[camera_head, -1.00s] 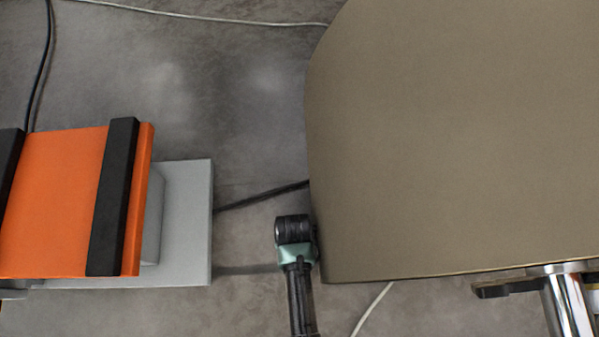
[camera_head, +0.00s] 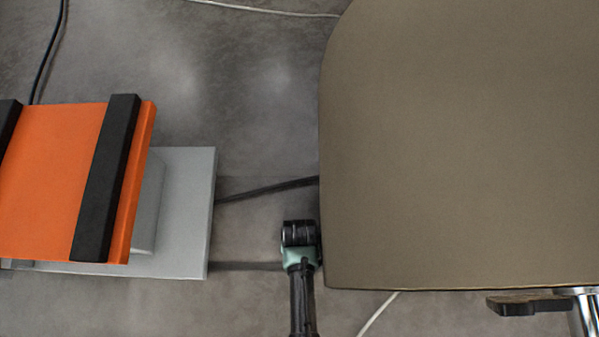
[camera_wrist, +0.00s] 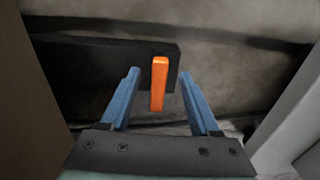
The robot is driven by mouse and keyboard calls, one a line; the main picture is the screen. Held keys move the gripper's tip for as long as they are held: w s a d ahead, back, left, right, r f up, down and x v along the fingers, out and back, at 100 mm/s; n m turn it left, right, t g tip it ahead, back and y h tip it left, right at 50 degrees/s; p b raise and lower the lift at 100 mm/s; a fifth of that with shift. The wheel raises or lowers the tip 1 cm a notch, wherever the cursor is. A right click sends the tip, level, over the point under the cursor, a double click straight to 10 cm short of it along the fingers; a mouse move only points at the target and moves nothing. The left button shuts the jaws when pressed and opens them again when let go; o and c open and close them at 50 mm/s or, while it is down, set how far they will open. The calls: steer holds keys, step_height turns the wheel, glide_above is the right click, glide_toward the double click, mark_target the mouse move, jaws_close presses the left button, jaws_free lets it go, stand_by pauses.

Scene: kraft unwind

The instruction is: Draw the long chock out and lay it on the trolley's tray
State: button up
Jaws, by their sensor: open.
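My gripper (camera_wrist: 159,75) is open, with two blue fingers apart and nothing gripped. An upright orange tab (camera_wrist: 159,84) stands between the fingers in the wrist view, with a gap on each side. Behind it lies a long dark block (camera_wrist: 95,66), which looks like the long chock with the tab as its handle. In the head view the end of my arm (camera_head: 299,236) points down beside the left edge of the big brown roll (camera_head: 460,150); the fingers and the chock are hidden there. I cannot make out the trolley's tray for certain.
An orange platform (camera_head: 50,180) with black bars (camera_head: 105,180) sits on a grey base (camera_head: 190,215) at the left. Cables (camera_head: 265,188) cross the floor between it and the roll. A chrome post (camera_head: 586,312) and dark lever (camera_head: 520,303) show at bottom right.

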step_height(320, 180, down, 6)
steer(key=b, duration=0.3)
steer(key=shift+c, duration=0.3)
jaws_close()
stand_by(1.2)
